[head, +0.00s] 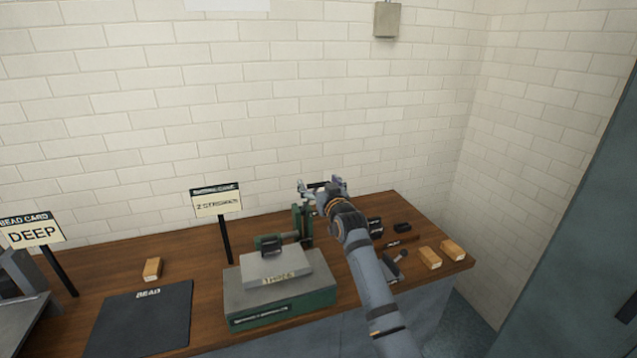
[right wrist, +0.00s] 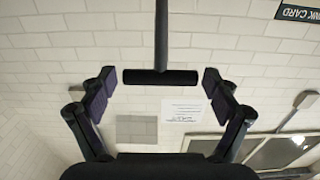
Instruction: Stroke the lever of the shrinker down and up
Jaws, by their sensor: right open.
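The shrinker (head: 303,226) is a dark green upright machine at the back of the wooden bench, behind a grey block on a green base (head: 280,308). My right gripper (head: 318,188) is at the top of the shrinker, and the arm hides part of the lever in the head view. In the right wrist view, the lever's black cross-handle (right wrist: 160,77) on a thin rod lies between the open fingers (right wrist: 158,95), with visible gaps on both sides. My left gripper is not in view.
A card on a post (head: 216,201) appears to read "2 strokes". A black mat (head: 140,320), a "DEEP" card (head: 34,233) and a wooden block (head: 152,268) are at left. Wooden blocks (head: 430,258) and small dark tools (head: 402,242) lie right of my arm. A brick wall (head: 130,120) stands behind.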

